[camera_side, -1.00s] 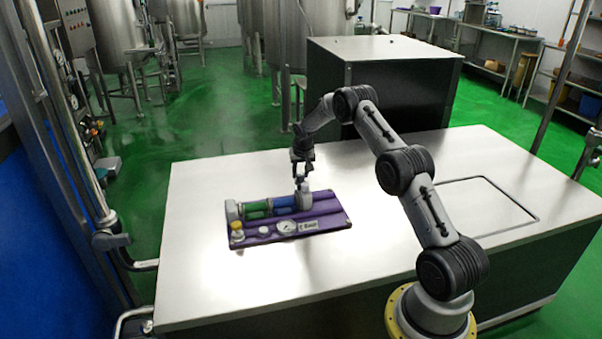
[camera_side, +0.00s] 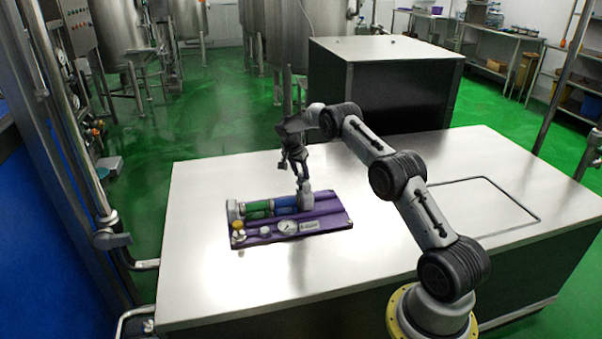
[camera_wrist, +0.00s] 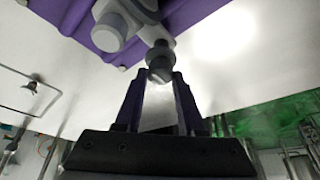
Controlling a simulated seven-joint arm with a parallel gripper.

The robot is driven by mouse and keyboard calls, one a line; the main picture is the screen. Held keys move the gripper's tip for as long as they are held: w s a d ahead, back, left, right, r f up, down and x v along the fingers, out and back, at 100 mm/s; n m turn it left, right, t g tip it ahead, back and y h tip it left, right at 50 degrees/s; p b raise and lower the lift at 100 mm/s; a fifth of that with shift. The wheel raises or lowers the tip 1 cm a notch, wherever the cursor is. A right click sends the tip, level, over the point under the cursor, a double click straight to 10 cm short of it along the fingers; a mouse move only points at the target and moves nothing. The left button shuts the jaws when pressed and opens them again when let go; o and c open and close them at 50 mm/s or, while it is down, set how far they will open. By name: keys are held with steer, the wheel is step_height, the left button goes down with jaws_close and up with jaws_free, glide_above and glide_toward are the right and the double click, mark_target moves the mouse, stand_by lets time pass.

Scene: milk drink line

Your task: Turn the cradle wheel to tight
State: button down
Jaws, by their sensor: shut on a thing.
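The cradle is a purple board (camera_side: 325,220) on the steel table, carrying a green and a blue cylinder (camera_side: 286,202) lying end to end between grey end blocks. A round dial gauge (camera_side: 288,226) and a small yellow-topped part (camera_side: 237,226) sit along its front edge. My gripper (camera_side: 301,184) comes down at a tilt to the grey block (camera_side: 305,198) at the cradle's right end. In the wrist view, my gripper's two fingertips (camera_wrist: 163,77) are shut on a dark round knob, the wheel (camera_wrist: 159,58), beside the grey block (camera_wrist: 118,25). The wheel is too small to make out in the side view.
The steel tabletop (camera_side: 210,290) is clear around the board. A black box with a steel top (camera_side: 385,90) stands behind the table. A dark rectangular outline (camera_side: 484,207) marks the table's right part.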

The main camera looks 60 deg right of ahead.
stand_by(0.5)
steer(key=c, duration=0.5)
jaws_free()
steer(key=shift+r, duration=0.1)
steer(key=v, duration=1.3)
steer(key=shift+r, duration=0.3)
steer(key=shift+a, duration=0.15)
